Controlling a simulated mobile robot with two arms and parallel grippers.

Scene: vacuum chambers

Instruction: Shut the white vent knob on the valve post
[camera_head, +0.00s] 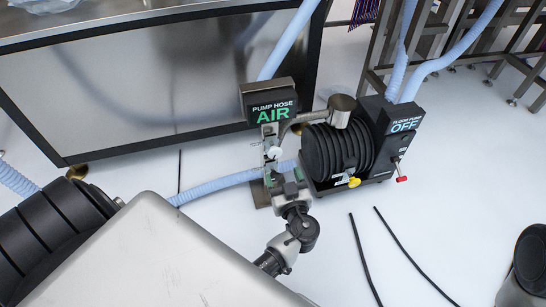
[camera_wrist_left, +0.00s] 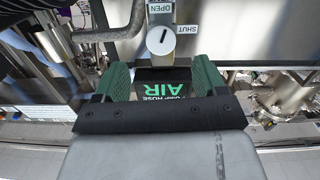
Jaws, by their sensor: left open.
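In the left wrist view the round knob (camera_wrist_left: 160,41) shows a dark mark pointing roughly toward the OPEN label (camera_wrist_left: 160,8); the SHUT label (camera_wrist_left: 188,29) is to the right. My left gripper (camera_head: 283,177) is just below the knob in the head view. Its green fingers also show in the wrist view (camera_wrist_left: 159,72), open and empty, with the knob just beyond their tips. They do not appear to touch it. My right gripper is not in view.
A black floor pump (camera_head: 340,150) with an OFF display (camera_head: 405,124) stands right of the post. Pale blue hoses (camera_head: 225,185) run to the post and pump. A steel cabinet (camera_head: 150,90) is behind at left. Dark cables (camera_head: 410,255) lie on the white floor.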

